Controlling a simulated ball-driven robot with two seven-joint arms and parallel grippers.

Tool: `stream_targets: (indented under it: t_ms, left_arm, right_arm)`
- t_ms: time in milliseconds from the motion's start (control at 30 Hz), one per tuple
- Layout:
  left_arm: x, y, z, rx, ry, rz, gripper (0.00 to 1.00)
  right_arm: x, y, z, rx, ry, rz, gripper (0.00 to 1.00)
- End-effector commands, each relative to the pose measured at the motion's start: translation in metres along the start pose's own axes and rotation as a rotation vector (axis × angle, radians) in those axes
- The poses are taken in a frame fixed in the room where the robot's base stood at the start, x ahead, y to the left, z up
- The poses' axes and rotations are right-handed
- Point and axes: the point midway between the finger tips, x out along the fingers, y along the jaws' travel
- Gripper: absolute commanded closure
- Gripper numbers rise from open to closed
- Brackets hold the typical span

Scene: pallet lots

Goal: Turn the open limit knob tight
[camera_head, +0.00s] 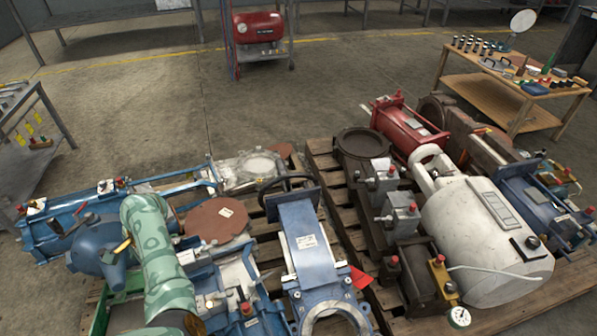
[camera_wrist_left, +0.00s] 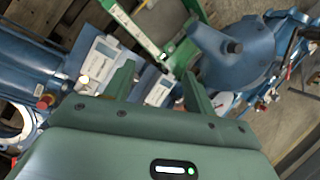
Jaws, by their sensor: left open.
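My left arm, green and patterned, crosses the left pallet in the head view; its gripper does not show clearly there. In the left wrist view my left gripper (camera_wrist_left: 158,82) is open, with nothing seen between its two green fingers. White-faced parts (camera_wrist_left: 100,62) lie beyond and between the fingers. A red knob (camera_wrist_left: 45,102) on a blue unit is to the left of the fingers. In the head view a red knob (camera_head: 246,308) sits on a blue actuator, and another red knob (camera_head: 119,181) is on the far left one. I cannot tell which knob is the open limit knob.
A blue gate valve (camera_head: 300,235) with a black handwheel stands mid-pallet. The right pallet holds a white tank (camera_head: 485,240) and a red cylinder (camera_head: 405,128). A wooden table (camera_head: 490,92) stands at the back right.

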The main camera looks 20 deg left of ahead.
Motion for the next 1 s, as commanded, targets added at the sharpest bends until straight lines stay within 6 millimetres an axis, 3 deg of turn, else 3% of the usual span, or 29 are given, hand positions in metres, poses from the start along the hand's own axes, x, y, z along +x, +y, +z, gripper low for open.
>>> stream_targets:
  t_ms: [33,133,267,433,567,867,1000]
  left_arm:
    - [0.005,0.009,-0.022,-0.132,0.094,0.085,0.45]
    - [-0.008,0.016,-0.045,-0.297,0.222,0.201,0.45]
    - [-0.017,0.017,-0.053,-0.352,0.269,0.244,0.45]
    - [-0.01,0.018,-0.054,-0.348,0.264,0.241,0.45]
    - [0.004,0.021,-0.057,-0.346,0.26,0.241,0.45]
    - [0.04,0.029,-0.068,-0.342,0.256,0.24,0.45]
    - [0.076,0.037,-0.078,-0.34,0.25,0.242,0.45]
  right_arm:
    - [0.007,0.0,0.0,-0.01,-0.013,0.0,0.29]
    - [0.005,0.005,-0.004,-0.021,-0.016,0.01,0.29]
    - [0.003,0.008,-0.005,-0.025,-0.016,0.016,0.29]
    - [-0.004,0.015,-0.013,-0.032,-0.009,0.03,0.29]
    - [-0.017,0.028,-0.027,-0.05,-0.003,0.06,0.29]
    - [-0.072,0.071,-0.062,-0.092,0.01,0.164,0.29]
    - [-0.076,0.062,-0.096,-0.048,0.136,0.144,0.29]
